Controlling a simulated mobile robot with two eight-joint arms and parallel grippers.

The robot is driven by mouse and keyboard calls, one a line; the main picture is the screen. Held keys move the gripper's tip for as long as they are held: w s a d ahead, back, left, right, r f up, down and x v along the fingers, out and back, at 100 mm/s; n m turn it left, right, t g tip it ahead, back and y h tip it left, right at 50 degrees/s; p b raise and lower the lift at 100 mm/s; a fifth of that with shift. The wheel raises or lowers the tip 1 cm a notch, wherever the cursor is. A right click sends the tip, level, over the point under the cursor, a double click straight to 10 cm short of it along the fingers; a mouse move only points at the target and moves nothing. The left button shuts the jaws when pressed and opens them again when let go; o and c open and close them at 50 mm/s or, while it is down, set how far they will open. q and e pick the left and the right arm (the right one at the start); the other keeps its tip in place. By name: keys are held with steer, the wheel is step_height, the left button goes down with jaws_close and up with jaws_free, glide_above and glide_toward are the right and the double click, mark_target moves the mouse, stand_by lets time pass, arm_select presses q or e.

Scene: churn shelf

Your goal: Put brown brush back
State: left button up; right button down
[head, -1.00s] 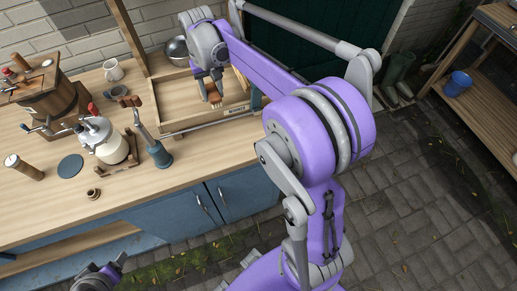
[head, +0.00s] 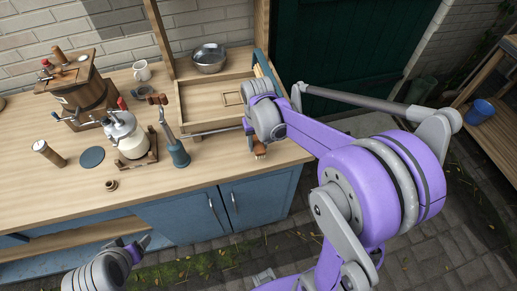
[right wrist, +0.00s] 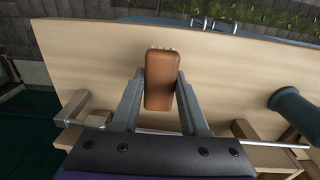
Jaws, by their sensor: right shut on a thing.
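The brown brush (head: 260,150) is held in my right gripper (head: 254,141), in front of the wooden tray's (head: 187,112) right part and above the counter. In the right wrist view the brush (right wrist: 160,82) sits between the two fingers of the right gripper (right wrist: 160,88), its brown back facing the camera and a row of pale bristle tips at its far end. The fingers are shut on its sides. The tray stands on the counter, a small frame shape on its floor. My left gripper (head: 138,246) is low in front of the cabinet; its jaw gap is unclear.
A teal stand (head: 179,154) with a tall handle is left of the brush, also in the right wrist view (right wrist: 297,105). A metal bowl (head: 209,58) is behind the tray. A white jar churn (head: 130,135) and wooden churn (head: 90,90) stand left.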

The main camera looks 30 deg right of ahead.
mark_target(258, 149)
steer(key=shift+f, duration=1.55)
steer(key=shift+f, duration=0.15)
steer(key=shift+c, duration=2.1)
jaws_free()
